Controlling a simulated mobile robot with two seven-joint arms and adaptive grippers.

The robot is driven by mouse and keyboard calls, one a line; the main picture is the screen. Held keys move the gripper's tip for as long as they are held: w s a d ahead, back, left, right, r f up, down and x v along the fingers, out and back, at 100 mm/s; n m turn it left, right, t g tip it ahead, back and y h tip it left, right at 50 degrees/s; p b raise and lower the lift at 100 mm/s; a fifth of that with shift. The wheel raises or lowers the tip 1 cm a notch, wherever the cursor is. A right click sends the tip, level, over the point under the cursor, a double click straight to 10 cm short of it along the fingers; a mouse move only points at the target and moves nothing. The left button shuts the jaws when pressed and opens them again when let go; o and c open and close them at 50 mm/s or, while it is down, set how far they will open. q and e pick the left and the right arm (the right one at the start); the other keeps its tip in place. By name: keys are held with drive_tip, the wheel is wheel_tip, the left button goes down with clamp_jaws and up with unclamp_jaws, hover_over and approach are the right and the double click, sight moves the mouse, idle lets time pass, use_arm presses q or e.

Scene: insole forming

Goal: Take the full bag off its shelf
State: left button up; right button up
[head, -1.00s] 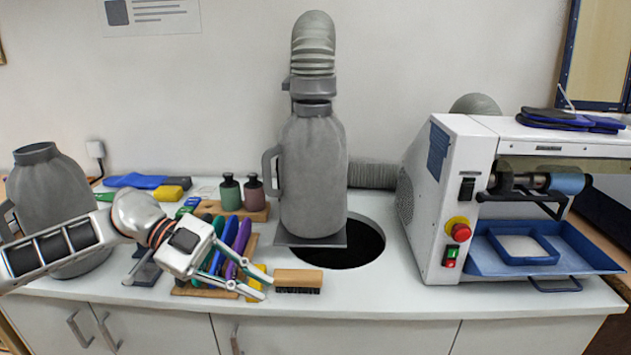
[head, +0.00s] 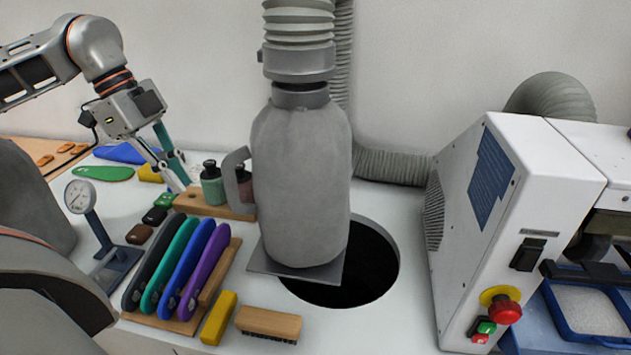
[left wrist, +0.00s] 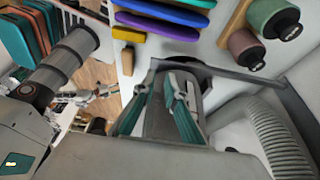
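The full bag (head: 300,185) is grey and bulging. It stands upright on a thin metal shelf (head: 292,274), with its neck under the grey collar (head: 300,62) of a ribbed hose. Its loop handle (head: 232,178) points left. My left gripper (head: 180,175) is open and empty, left of the handle and apart from it. In the left wrist view the teal-padded fingers (left wrist: 160,105) are spread, with the grey bag (left wrist: 178,122) between and beyond them.
A round hole (head: 365,265) opens in the worktop beside the shelf. A white machine (head: 520,220) stands right.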

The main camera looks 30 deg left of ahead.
use_arm(q)
drive_tip(key=w+d+p, duration=0.1)
drive_tip(key=d, duration=0.2)
drive_tip(key=w+d+p, duration=0.1)
drive_tip(key=d, duration=0.3)
drive_tip(key=w+d+p, duration=0.1)
drive_tip(key=d+p, duration=0.1)
drive_tip(key=d, duration=0.2)
drive_tip(key=shift+r, duration=0.15)
drive_tip(key=x, duration=0.3)
drive_tip(key=shift+w+d, duration=0.1)
drive_tip(key=shift+d, duration=0.1)
use_arm(e)
drive_tip(key=shift+s+d+r+g+h, duration=0.15)
drive_tip(key=shift+s+d+r+h, duration=0.1)
drive_tip(key=shift+s+d, duration=0.25)
drive_tip(key=shift+s+d+r+g+h, duration=0.15)
drive_tip(key=shift+s+d+r, duration=0.15)
drive_tip(key=shift+d, duration=0.3)
use_arm(q)
drive_tip(key=shift+c, duration=1.4)
clamp_jaws()
use_arm(e)
drive_tip(key=shift+s+a, duration=0.1)
drive_tip(key=shift+a, duration=0.1)
